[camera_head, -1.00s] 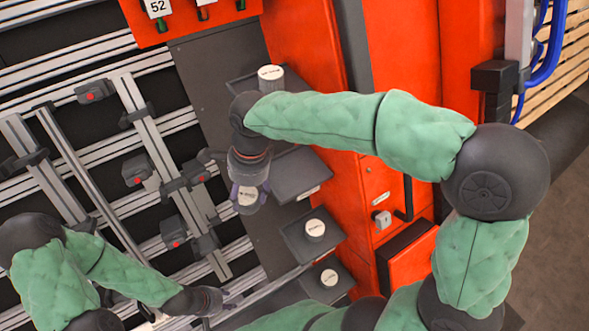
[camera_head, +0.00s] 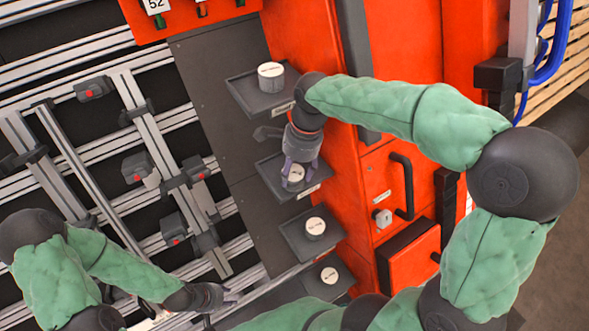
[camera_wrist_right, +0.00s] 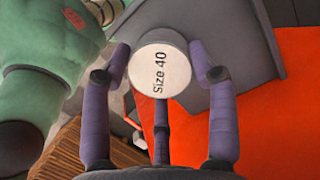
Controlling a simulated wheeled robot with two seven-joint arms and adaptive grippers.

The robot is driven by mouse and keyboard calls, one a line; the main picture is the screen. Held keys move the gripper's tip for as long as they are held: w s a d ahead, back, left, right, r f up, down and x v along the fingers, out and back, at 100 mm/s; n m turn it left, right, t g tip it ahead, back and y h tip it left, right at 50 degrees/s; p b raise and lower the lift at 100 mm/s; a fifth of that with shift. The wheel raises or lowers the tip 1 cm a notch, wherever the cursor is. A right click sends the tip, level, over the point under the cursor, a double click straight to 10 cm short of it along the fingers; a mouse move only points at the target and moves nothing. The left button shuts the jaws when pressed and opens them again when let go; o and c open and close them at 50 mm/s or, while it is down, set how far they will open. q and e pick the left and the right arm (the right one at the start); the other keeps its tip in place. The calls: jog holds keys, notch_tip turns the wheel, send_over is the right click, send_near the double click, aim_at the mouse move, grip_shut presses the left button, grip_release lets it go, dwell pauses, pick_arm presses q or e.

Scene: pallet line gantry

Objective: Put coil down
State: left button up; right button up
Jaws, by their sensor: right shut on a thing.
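The coil is a short grey cylinder with a white top. It shows in the head view (camera_head: 296,173) at the second dark tray (camera_head: 270,168) from the top. In the right wrist view the coil (camera_wrist_right: 159,65) reads "Size 40". My right gripper (camera_head: 297,165) is shut on it, with purple fingers around its sides. The tray (camera_wrist_right: 225,45) shows behind the coil; I cannot tell whether the coil touches it. My left gripper (camera_head: 225,298) is low at the left, by the rails, away from the coil; its fingers are too small to read.
Other trays hold similar coils: one above (camera_head: 271,77), one below (camera_head: 315,228) and one at the bottom (camera_head: 329,276). An orange cabinet (camera_head: 375,170) stands right of the trays. Aluminium rails with clamps (camera_head: 140,165) fill the left. The dark panel (camera_head: 215,90) between is clear.

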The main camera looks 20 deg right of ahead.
aim_at(299, 170)
jog(key=shift+a, duration=0.1)
jog(key=o, duration=1.6)
jog(key=shift+c, duration=0.2)
jog(key=shift+d+r+p, duration=0.15)
jog(key=shift+d+r, duration=0.1)
jog(key=shift+r, duration=1)
jog(key=shift+d+r+p, duration=0.2)
jog(key=shift+r, duration=1)
jog(key=shift+d+r+p, duration=0.15)
jog(key=shift+d+r, duration=0.1)
jog(key=shift+r, duration=1)
